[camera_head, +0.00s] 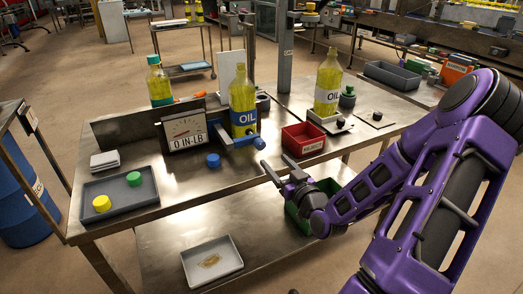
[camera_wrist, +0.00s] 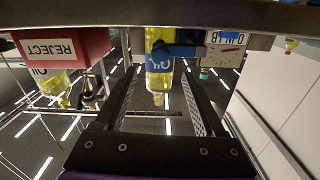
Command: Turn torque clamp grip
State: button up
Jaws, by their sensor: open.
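The torque clamp has a dial gauge (camera_head: 186,131) reading "0 IN-LB" and a blue grip (camera_head: 240,140) on its right side. An oil bottle (camera_head: 243,96) stands upright at the clamp, behind the blue grip. My gripper (camera_head: 276,166) is open and empty, in front of the grip and to its right, apart from it. In the wrist view the picture is upside down. The blue grip (camera_wrist: 180,51), the bottle (camera_wrist: 160,72) and the gauge (camera_wrist: 228,52) show beyond my open fingers (camera_wrist: 158,86). How the bottle is held is partly hidden.
A red reject bin (camera_head: 303,139) stands just right of my gripper, with a second oil bottle (camera_head: 327,85) behind it. A blue cap (camera_head: 213,160) lies in front of the clamp. A grey tray (camera_head: 122,204) with yellow and green caps is at left. The front middle tabletop is clear.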

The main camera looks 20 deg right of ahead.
aim_at(262, 147)
jog(key=w, duration=0.9)
jog(key=shift+w+a, duration=0.2)
jog(key=shift+w, duration=0.2)
jog(key=shift+c, duration=0.2)
grip_shut()
